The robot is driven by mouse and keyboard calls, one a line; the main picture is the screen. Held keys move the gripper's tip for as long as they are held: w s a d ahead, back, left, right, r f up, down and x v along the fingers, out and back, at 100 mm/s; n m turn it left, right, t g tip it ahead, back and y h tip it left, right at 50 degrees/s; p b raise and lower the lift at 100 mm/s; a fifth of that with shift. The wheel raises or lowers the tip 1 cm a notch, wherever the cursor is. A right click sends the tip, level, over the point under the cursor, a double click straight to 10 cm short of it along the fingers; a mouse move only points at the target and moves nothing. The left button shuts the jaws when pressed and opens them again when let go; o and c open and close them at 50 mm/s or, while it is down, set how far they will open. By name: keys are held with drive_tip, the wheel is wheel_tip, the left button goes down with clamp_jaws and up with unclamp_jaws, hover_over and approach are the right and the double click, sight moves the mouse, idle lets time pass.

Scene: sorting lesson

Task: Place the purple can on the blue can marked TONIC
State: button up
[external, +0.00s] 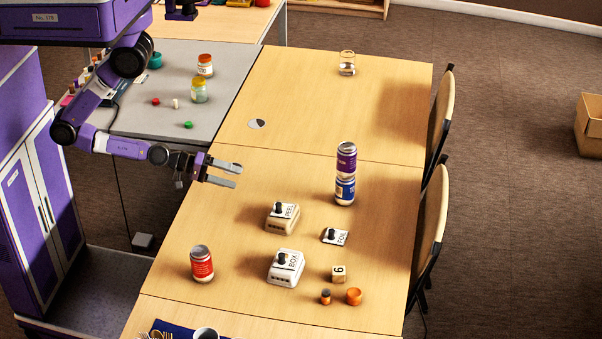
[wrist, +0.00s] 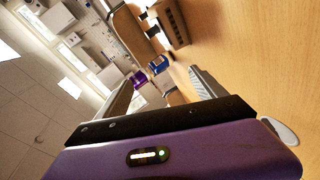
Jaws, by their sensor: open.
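The purple can (external: 346,158) stands upright on top of the blue can (external: 345,190) on the wooden table. Both also show in the wrist view, the purple can (wrist: 139,78) beside the blue can (wrist: 158,65), small and tilted with the picture. The blue can's lettering is too small to read. My gripper (external: 238,176) is open and empty. It is above the table's left side, well to the left of the stacked cans and apart from them. Its fingers also show in the wrist view.
White boxes with black knobs, PEEL (external: 282,218) and BOX (external: 286,268), and a small FOIL plate (external: 335,236) lie in front of the cans. A red can (external: 201,263) stands front left. Chairs (external: 430,230) line the right edge. The table behind the cans is mostly clear.

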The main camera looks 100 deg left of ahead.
drive_tip(key=s+d+r+m+h, duration=0.1)
drive_tip(key=s+d+r+m, duration=0.3)
drive_tip(key=s+r+m, duration=0.7)
drive_tip(key=m, duration=0.4)
drive_tip(key=shift+s+d+r+m+t+h, duration=0.25)
drive_tip(key=shift+d+r+m+t+h, duration=0.05)
drive_tip(key=shift+d+r+h, duration=0.1)
